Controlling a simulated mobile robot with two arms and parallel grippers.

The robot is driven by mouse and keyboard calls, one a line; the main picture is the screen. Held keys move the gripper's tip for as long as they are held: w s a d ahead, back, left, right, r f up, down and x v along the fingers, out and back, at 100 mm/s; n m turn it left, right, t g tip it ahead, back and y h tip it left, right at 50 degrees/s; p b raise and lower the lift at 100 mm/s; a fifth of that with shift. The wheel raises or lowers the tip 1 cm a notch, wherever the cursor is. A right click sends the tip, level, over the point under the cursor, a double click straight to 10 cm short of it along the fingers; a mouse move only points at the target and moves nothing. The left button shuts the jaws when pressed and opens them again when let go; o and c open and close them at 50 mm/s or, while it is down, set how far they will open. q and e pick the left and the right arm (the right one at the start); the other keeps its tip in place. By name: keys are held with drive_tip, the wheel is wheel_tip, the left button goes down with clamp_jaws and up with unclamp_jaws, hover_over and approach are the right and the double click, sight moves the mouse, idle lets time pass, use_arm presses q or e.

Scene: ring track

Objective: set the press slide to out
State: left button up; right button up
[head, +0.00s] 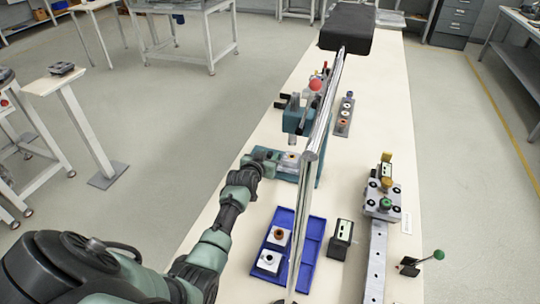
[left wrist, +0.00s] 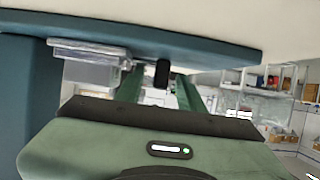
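The teal press (head: 297,121) stands on the bench behind a shiny upright post, which hides part of it. At its foot, a white piece with an orange top (head: 290,157) sits where the press slide appears to be. My left gripper (head: 262,160) is at the left side of the press base, level with the slide. In the left wrist view, a pale slide-like part (left wrist: 90,62) and a black knob (left wrist: 162,73) show under the teal press body (left wrist: 180,35). My right gripper is out of view.
A blue tray (head: 311,247) with white button units (head: 268,262) lies in front of the press. A small black-and-white box (head: 340,238) is right of it. A rail fixture (head: 382,203) and green-knobbed lever (head: 438,255) stand farther right. A button panel (head: 344,115) lies behind.

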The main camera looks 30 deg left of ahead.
use_arm(q)
drive_tip(key=shift+w+a+f, duration=0.2)
drive_tip(key=shift+w, duration=0.45)
clamp_jaws()
idle(1.0)
